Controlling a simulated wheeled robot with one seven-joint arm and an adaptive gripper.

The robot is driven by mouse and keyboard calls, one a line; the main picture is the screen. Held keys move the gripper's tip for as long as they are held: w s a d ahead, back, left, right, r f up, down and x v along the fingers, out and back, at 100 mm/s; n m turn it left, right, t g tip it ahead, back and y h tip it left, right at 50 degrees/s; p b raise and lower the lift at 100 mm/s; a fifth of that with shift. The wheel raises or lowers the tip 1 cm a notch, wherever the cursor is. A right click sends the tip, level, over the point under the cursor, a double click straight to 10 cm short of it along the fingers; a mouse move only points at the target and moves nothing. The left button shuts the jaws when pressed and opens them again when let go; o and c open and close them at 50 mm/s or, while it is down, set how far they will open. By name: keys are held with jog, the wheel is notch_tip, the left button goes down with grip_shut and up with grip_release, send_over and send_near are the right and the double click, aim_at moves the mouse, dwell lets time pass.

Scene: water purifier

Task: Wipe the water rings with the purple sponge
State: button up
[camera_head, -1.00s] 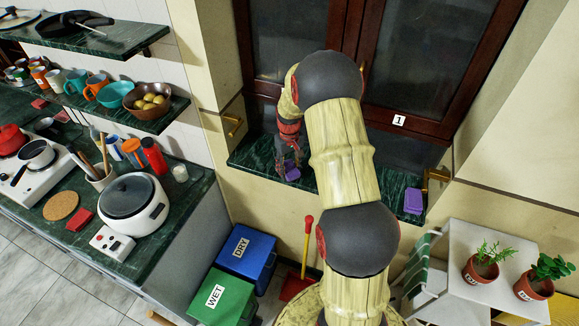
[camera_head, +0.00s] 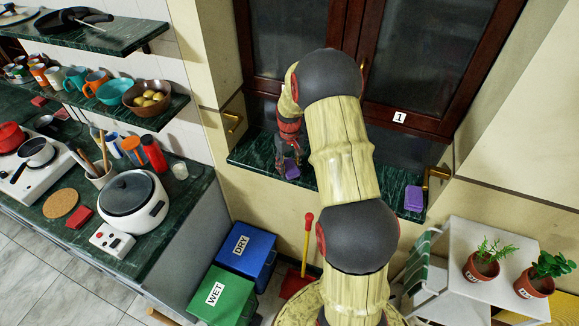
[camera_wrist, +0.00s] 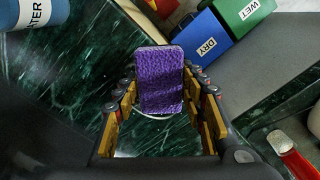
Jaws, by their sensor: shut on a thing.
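My gripper (camera_head: 289,158) is low over the left part of the green marble sill (camera_head: 250,150) below the cabinet doors. It is shut on a purple sponge (camera_wrist: 160,80), which is upright between the two fingers in the wrist view. The held sponge also shows in the head view (camera_head: 291,170), at or just above the sill; contact is hard to tell. A thin white water ring (camera_wrist: 172,117) curves out from beneath the sponge in the wrist view. Other rings are hidden or too small to make out.
A second purple item (camera_head: 413,198) lies at the sill's right end by a brass handle (camera_head: 437,174). A blue-and-white container labelled WATER (camera_wrist: 35,14) stands near the sponge in the wrist view. The blue DRY bin (camera_head: 245,252) and green WET bin (camera_head: 222,297) are on the floor below.

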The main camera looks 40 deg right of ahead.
aim_at(293, 161)
jog(key=shift+f+b, duration=0.35)
jog(key=shift+f, duration=0.4)
jog(key=shift+w+d+r, duration=0.1)
jog(key=shift+w+d, duration=0.4)
jog(key=shift+d, duration=0.35)
jog(key=shift+w+d, duration=0.45)
jog(key=shift+d, duration=0.35)
jog(key=shift+w+d, duration=0.5)
jog(key=shift+d, duration=0.3)
jog(key=shift+w+d, duration=0.45)
jog(key=shift+d, duration=0.3)
